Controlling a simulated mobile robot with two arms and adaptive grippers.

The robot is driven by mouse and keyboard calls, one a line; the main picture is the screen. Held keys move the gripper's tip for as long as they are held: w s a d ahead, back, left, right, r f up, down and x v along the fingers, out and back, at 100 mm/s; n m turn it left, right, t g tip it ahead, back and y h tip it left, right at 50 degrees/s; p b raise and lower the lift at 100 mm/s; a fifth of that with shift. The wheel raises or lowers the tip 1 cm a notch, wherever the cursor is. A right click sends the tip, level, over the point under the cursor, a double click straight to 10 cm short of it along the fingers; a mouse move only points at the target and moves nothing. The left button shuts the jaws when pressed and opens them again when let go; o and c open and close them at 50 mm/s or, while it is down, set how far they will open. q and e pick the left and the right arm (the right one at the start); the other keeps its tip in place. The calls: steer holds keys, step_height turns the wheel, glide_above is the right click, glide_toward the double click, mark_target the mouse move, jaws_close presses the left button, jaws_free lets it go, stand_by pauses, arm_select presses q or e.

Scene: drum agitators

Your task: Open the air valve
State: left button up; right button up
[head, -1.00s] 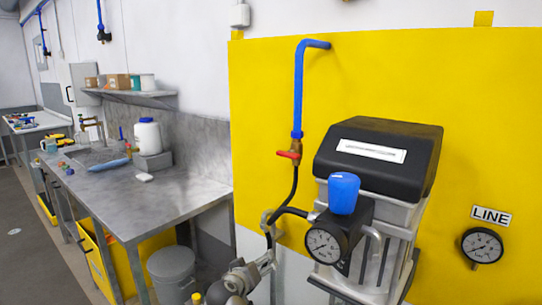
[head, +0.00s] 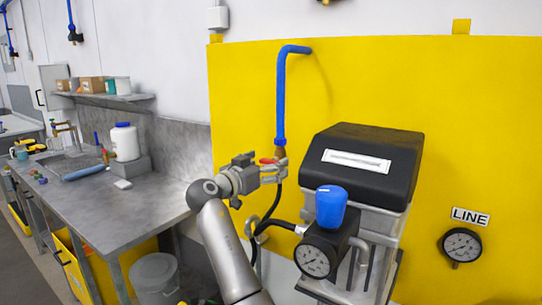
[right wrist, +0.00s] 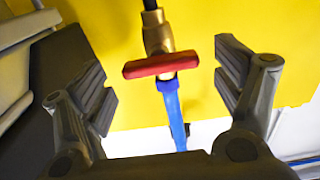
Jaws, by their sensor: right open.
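The air valve has a brass body (right wrist: 157,36) and a red handle (right wrist: 161,65), set between the blue pipe (head: 281,95) and a black hose. In the right wrist view the handle lies crosswise to the pipe, between my two spread fingers and apart from both. In the head view the red handle (head: 268,161) shows just at my right gripper (head: 278,171), which partly hides the valve. My right gripper is open and holds nothing. My left gripper is not in view.
Right of the valve stands a unit with a black cover (head: 365,160), blue knob (head: 331,207) and pressure gauge (head: 315,260). A second gauge (head: 461,246) is on the yellow panel (head: 470,130). The workbench (head: 150,205) stands left, with a grey bin (head: 155,275) below.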

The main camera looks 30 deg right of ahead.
steer(key=shift+p+x, duration=0.3)
steer(key=shift+x, duration=0.95)
steer(key=c, duration=1)
